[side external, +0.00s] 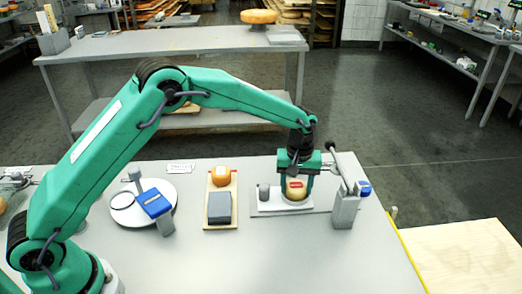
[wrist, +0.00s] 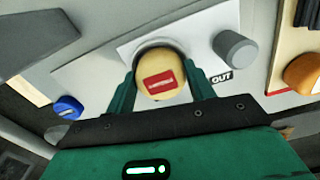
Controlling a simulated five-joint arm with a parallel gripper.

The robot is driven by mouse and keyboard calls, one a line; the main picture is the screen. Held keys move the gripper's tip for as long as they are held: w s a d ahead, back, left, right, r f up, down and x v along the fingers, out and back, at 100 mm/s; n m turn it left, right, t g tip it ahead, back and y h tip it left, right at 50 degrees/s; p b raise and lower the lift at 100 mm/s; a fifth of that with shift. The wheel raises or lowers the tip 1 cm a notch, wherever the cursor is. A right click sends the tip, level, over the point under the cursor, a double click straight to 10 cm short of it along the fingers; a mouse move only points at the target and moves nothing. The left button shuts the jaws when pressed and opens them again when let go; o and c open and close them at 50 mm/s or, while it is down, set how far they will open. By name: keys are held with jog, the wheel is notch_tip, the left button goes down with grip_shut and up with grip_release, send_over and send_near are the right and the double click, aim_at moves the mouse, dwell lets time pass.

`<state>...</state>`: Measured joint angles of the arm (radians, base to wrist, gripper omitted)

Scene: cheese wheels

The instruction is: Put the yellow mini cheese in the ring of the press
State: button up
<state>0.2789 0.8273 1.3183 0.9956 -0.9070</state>
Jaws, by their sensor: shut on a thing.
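The yellow mini cheese (side external: 295,186) is pale yellow with a red label; it also shows in the wrist view (wrist: 160,85). My gripper (side external: 297,176) is shut on it, with one green finger on each side in the wrist view (wrist: 163,92). The press (side external: 262,207) has a pale base plate at the right of the table. The cheese is at the press's ring (side external: 296,203), whose rim shows just below it in the side view. The cheese hides much of the ring, so I cannot tell whether it sits inside or just above.
A grey post (side external: 263,192) stands left of the ring and the press's lever column (side external: 345,208) stands right. An orange cheese (side external: 221,175) and a grey block (side external: 219,207) sit on a wooden board. A white disc (side external: 125,213) lies further left. The table's front middle is clear.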

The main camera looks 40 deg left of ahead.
aim_at(296, 186)
jog(key=shift+f, duration=0.25)
jog(key=shift+a+f, duration=0.1)
jog(key=shift+f, duration=0.45)
jog(key=o, duration=1)
jog(key=shift+r, duration=0.15)
notch_tip(296, 186, up, 13)
jog(key=shift+r, duration=0.2)
dwell(0.4)
